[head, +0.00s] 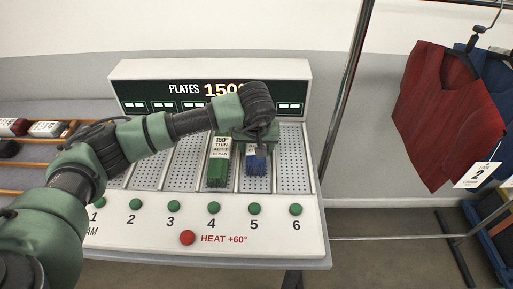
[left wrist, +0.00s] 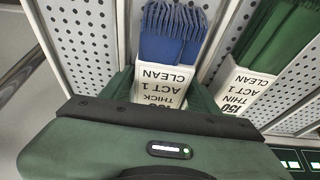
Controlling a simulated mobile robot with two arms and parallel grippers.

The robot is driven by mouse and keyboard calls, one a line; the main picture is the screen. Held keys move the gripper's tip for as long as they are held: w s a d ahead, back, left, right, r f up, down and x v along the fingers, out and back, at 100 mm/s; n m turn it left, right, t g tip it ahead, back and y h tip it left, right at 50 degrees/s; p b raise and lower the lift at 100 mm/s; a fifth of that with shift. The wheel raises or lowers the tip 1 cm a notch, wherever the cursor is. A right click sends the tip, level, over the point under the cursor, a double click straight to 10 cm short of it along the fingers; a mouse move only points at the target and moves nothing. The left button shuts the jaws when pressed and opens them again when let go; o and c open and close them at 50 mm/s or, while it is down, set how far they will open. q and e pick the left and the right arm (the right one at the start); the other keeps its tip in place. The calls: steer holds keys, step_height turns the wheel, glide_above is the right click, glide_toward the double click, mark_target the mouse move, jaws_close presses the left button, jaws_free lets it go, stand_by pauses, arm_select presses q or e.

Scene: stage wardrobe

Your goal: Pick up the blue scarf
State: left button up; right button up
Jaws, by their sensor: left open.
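The blue scarf (head: 257,168) lies folded on a perforated plate above number 5, with its fringe toward the front. In the left wrist view the blue scarf (left wrist: 172,35) carries a white tag reading THICK, ACT 1, CLEAN. My left gripper (head: 256,146) is over the scarf's tagged end. In the left wrist view its open fingers show on either side of the tag; I cannot tell whether they touch the scarf. The palm hides part of the tag. My right gripper is not in view.
A green scarf (head: 217,172) tagged THIN lies close by on plate 4. The panel (head: 205,235) has green knobs and a red HEAT button (head: 187,237). A red vest (head: 448,115) hangs at the right beyond a metal pole (head: 345,90). Plate 6 (head: 292,160) is bare.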

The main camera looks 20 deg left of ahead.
arm_select(q)
steer(key=c, duration=1.2)
steer(key=shift+r, duration=0.15)
